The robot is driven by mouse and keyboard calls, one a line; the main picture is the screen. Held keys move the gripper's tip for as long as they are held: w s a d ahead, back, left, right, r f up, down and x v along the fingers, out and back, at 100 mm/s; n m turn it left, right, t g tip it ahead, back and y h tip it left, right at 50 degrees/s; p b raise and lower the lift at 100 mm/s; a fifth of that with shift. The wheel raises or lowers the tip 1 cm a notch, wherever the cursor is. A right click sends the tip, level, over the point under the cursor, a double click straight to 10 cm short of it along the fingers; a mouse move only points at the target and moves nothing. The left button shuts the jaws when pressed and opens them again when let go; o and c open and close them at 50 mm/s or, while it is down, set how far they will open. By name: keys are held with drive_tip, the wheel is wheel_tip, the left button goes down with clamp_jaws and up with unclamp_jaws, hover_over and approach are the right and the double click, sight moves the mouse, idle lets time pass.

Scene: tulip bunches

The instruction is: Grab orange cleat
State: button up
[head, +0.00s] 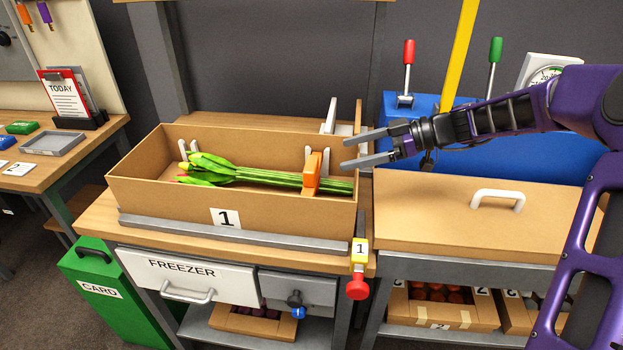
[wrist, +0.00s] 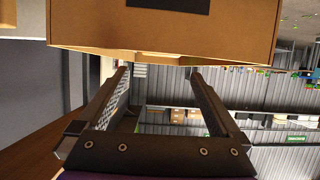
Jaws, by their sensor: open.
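The orange cleat (head: 312,172) sits in the right part of the open cardboard box (head: 160,206), across the stems of the tulip bunch (head: 270,178). White bracket pieces show beside it. The tulips lie with green and yellow heads to the left and stems to the right. My gripper (head: 345,150) is open and empty, to the right of the cleat and a little higher, near the box's right end, fingers pointing left. In the wrist view, the open fingers (wrist: 160,80) reach toward a cardboard surface (wrist: 160,30); the cleat does not show there.
A white upright bracket (head: 331,116) stands behind the box's right end. A closed cardboard box with a white handle (head: 498,197) is at right, before a blue panel with levers (head: 408,65). A yellow bar (head: 460,50) rises behind my arm. A red knob (head: 357,286) hangs at the bench front.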

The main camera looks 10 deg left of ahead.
sight(313, 163)
drive_tip(key=x, duration=1)
drive_tip(key=shift+d+f, duration=0.15)
drive_tip(key=shift+f, duration=0.1)
drive_tip(key=c, duration=1.1)
drive_tip(key=shift+r, duration=0.15)
drive_tip(key=shift+c, duration=0.2)
